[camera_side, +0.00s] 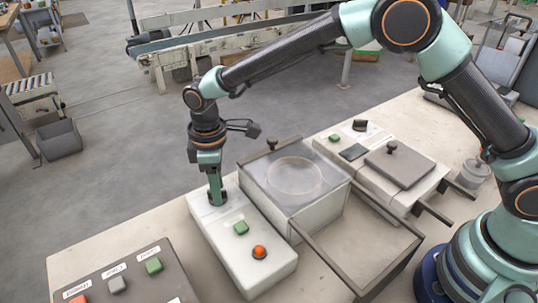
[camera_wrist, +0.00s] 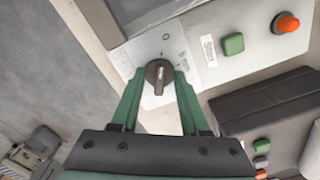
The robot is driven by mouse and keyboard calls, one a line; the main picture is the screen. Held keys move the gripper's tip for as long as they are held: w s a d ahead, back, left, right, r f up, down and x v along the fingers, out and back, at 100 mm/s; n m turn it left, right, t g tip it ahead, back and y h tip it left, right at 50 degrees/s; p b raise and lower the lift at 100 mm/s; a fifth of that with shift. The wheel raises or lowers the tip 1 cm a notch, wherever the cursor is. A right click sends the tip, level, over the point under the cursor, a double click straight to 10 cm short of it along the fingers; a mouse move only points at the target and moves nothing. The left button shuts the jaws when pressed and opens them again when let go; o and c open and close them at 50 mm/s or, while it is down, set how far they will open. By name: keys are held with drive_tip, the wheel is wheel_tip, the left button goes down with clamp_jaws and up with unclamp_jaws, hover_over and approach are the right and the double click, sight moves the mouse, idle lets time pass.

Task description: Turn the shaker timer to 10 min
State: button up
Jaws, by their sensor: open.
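The timer knob (camera_wrist: 158,73) is dark and round with a raised bar grip, on a white panel in the wrist view. A pale mark on the bar points toward the bottom of that view. In the side view my gripper (camera_side: 216,197) points down at the far end of the white control box (camera_side: 215,236) and hides the knob there.
A green button (camera_side: 241,228) and an orange-red button (camera_side: 259,252) stand on the same box. A clear-lidded box (camera_side: 322,209) stands close on the right. A dark panel (camera_side: 118,285) with several labelled buttons is at front left. An open-framed tray (camera_side: 330,271) is at front right.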

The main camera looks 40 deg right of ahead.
drive_tip(key=shift+c, duration=0.3)
clamp_jaws()
